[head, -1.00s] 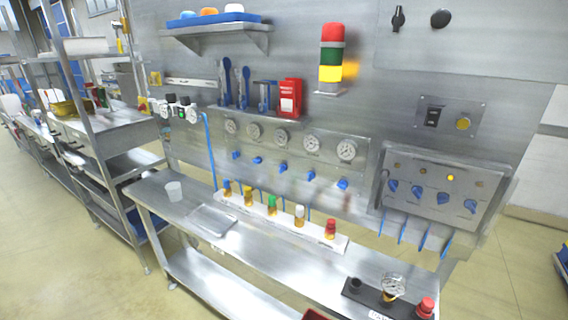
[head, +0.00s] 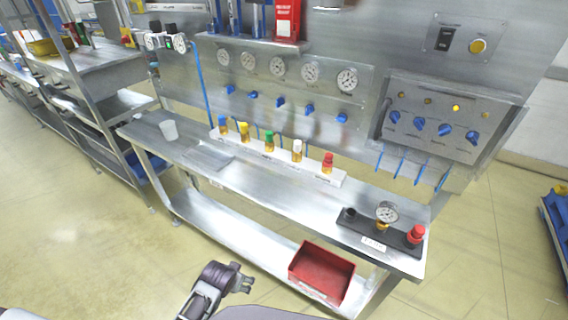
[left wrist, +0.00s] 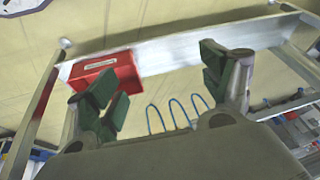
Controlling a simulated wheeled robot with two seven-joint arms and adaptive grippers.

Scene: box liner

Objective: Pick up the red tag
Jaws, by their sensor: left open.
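A red tag-like piece with a white label (head: 288,18) stands upright on the small ledge of the back panel, at the top of the head view and partly cut off by the frame edge. My left gripper (head: 247,282) is low at the bottom of the head view, in front of the bench and far below the red piece. In the left wrist view my left gripper (left wrist: 163,78) is open, with its green-padded fingers apart and nothing between them. The red piece cannot be made out in the left wrist view. My right gripper is not in view.
A red bin (head: 322,272) sits on the bench's lower shelf. Gauges and blue valves line the panel. Floor in front is clear.

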